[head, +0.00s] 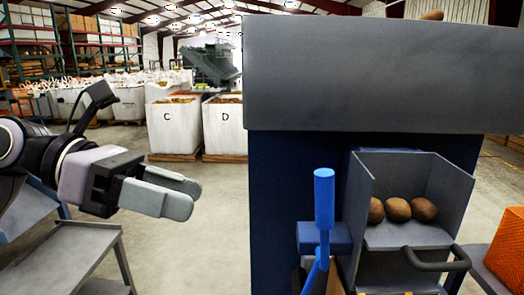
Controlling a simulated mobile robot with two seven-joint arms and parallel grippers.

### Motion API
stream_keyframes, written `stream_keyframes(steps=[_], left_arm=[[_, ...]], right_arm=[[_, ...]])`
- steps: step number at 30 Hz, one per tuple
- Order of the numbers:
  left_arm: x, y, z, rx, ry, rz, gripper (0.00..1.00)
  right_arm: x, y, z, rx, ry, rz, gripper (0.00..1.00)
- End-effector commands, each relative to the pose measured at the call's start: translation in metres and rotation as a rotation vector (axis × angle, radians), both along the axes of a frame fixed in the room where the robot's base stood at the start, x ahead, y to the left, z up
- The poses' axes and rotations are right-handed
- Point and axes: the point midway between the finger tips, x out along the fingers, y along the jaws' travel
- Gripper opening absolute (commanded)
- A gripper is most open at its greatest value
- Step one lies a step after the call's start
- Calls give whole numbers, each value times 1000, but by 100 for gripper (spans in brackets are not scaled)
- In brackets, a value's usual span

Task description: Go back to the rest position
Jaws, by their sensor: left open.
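My left gripper (192,199) reaches in from the left edge. It is open, its two grey fingers a little apart and pointing right, with nothing between them. It hangs in free air left of the dark blue grader (287,180) and touches nothing that I can see. My right gripper is out of view. A grey hopper (362,180) on the grader's front holds brown potatoes (397,209) in a row. A blue upright lever (324,200) stands just left of the hopper.
A grey hood (385,75) overhangs the grader, with a potato (432,15) on top. A dark handle (436,264) juts below the hopper. An orange crate (508,250) is at the right. A grey stand (60,255) is below my left arm. White bags marked C (172,135) and D (227,132) stand behind.

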Motion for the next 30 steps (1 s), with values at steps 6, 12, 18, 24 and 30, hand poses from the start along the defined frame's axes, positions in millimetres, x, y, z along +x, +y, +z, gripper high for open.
stream_keyframes(steps=[6, 12, 18, 24, 30], left_arm=[[0, -21, -15, -341, 325, -19, 53], [19, -17, -34, -689, 692, 46, 53], [49, 5, -81, -1021, 1083, 194, 53], [69, 37, -166, -1326, 1480, 423, 53], [55, 70, -282, -1598, 1870, 735, 53]], right_arm=[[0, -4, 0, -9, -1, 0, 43], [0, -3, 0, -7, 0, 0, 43], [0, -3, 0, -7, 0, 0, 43], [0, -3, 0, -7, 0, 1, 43], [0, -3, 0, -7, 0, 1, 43]])
